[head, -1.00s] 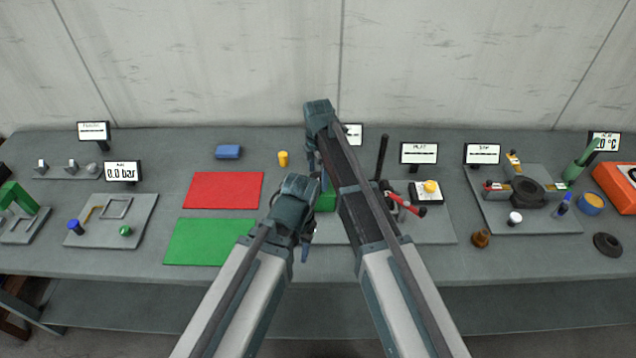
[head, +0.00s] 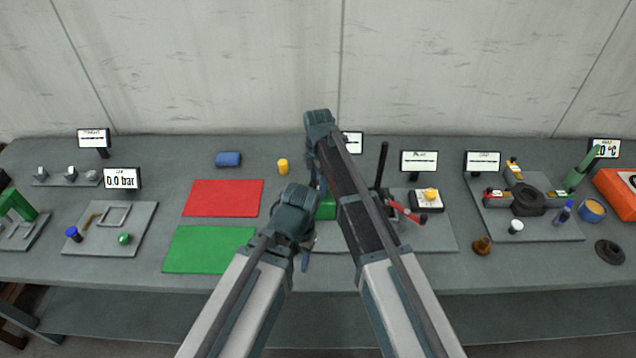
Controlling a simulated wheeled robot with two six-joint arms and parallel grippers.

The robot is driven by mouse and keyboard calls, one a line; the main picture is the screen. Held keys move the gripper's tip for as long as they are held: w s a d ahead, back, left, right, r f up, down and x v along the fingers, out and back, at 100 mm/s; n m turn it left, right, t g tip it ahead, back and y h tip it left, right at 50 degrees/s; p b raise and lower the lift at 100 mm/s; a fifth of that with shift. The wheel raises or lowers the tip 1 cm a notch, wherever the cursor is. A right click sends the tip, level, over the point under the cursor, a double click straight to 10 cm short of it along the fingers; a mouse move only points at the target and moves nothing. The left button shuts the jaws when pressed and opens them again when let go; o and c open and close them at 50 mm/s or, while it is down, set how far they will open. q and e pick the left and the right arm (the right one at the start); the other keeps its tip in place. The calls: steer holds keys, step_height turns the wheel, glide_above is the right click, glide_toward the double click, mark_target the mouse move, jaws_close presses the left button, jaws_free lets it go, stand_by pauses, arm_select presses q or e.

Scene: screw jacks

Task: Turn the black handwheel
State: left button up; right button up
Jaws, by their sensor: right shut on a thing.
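My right gripper (head: 322,178) is low over the left part of the middle grey plate (head: 440,236), beside a green block (head: 326,208). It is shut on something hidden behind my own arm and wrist. I cannot make out a black handwheel at the gripper. My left gripper (head: 304,256) hangs near the plate's front left corner, close to my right forearm. Its fingers are mostly hidden, so its opening cannot be told.
A black upright lever (head: 381,166) and a red-handled part (head: 406,213) stand just right of my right arm. Red (head: 223,198) and green (head: 208,249) mats lie left. A dark round part (head: 528,199) sits on the right plate.

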steer(key=m, duration=0.3)
steer(key=shift+m, duration=0.4)
steer(key=m, duration=0.3)
steer(key=shift+m, duration=0.3)
steer(key=m, duration=0.3)
steer(key=shift+m, duration=0.3)
steer(key=m, duration=0.3)
steer(key=shift+w+m, duration=0.1)
steer(key=shift+m, duration=0.3)
steer(key=m, duration=1)
steer(key=shift+m, duration=2.4)
